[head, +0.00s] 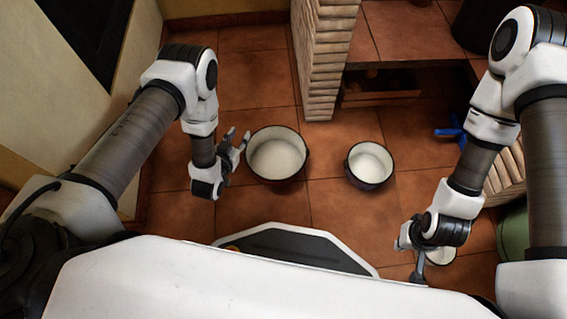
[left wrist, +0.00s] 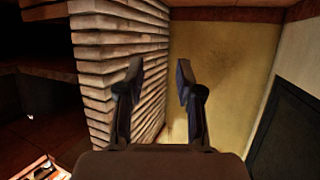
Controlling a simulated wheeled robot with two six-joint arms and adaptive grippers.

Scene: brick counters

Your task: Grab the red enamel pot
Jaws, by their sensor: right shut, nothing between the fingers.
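The red enamel pot (head: 293,180) is the larger of two round pots on the tiled floor in the head view, with a dark rim, pale inside and dark reddish outer wall. My left gripper (head: 239,138) shows at the pot's left rim in the head view. I cannot tell how far above it the gripper is. In the left wrist view the left gripper (left wrist: 158,80) is open and empty, with only brick and a yellow wall beyond; the pot does not show there. My right gripper (head: 418,274) is shut and empty at the lower right.
A smaller dark-blue pot (head: 370,181) stands to the right. A pale bowl (head: 440,256) is partly hidden by my right arm. A brick pillar (head: 320,60) and counter stand behind. A blue object (head: 449,132) and green container (head: 513,236) are at right. Open floor lies between the pots.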

